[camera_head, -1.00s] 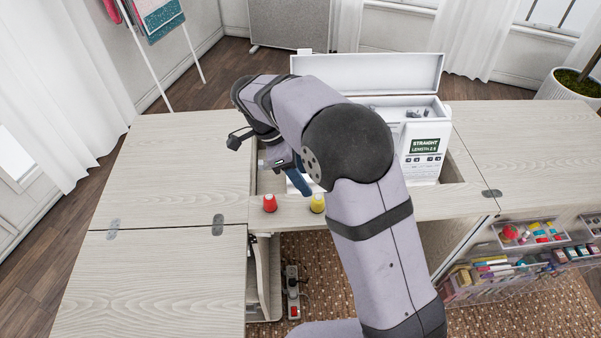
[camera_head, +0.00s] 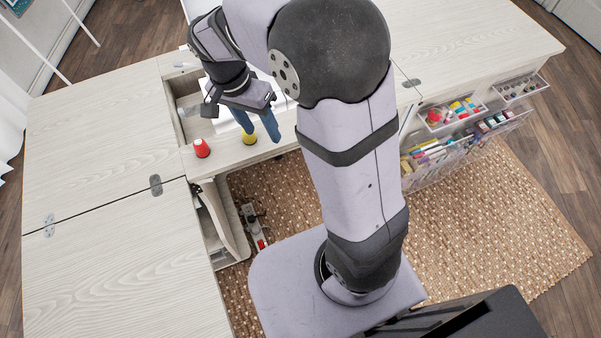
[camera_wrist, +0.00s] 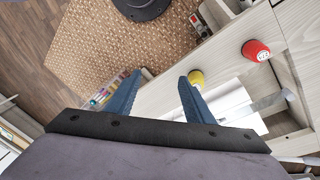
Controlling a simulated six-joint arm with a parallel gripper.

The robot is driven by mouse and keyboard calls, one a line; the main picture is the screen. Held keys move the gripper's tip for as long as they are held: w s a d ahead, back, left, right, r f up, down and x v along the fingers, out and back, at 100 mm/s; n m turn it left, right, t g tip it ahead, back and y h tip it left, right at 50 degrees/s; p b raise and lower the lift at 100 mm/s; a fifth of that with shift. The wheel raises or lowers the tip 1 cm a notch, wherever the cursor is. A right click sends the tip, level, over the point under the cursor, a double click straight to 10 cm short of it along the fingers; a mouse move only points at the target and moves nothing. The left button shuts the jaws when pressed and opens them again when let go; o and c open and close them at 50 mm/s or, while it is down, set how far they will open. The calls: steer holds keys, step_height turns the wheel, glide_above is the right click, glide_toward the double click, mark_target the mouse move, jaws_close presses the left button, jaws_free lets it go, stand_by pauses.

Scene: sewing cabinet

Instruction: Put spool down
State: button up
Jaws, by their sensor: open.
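My gripper (camera_head: 262,134) is open and empty, with its two blue fingers pointing down over the front strip of the cabinet top. A yellow spool (camera_head: 249,139) stands upright on that strip, by the tip of one finger. In the wrist view the yellow spool (camera_wrist: 196,76) shows just beyond the right finger's tip, not between the fingers; I cannot tell whether they touch. A red spool (camera_head: 202,148) stands upright on the strip to the left, apart from my gripper, and also shows in the wrist view (camera_wrist: 256,50).
The sewing machine's recess (camera_head: 190,118) lies behind the spools, with the machine mostly hidden by my arm. The left tabletop (camera_head: 100,120) is clear. Clear bins with sewing supplies (camera_head: 452,112) hang at the right. A woven rug (camera_head: 480,210) covers the floor.

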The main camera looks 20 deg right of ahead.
steer(key=s+d+f+n+y, duration=0.1)
steer(key=s+d+f+n, duration=0.1)
steer(key=s+n, duration=0.3)
steer(key=s+d+f+n+y, duration=0.1)
steer(key=s+n, duration=0.3)
steer(key=s, duration=0.4)
steer(key=shift+d+f+n+t, duration=0.3)
steer(key=shift+d+f+n, duration=0.1)
steer(key=shift+d+f, duration=0.25)
steer(key=shift+r, duration=0.15)
step_height(320, 180, up, 8)
steer(key=p, duration=0.8)
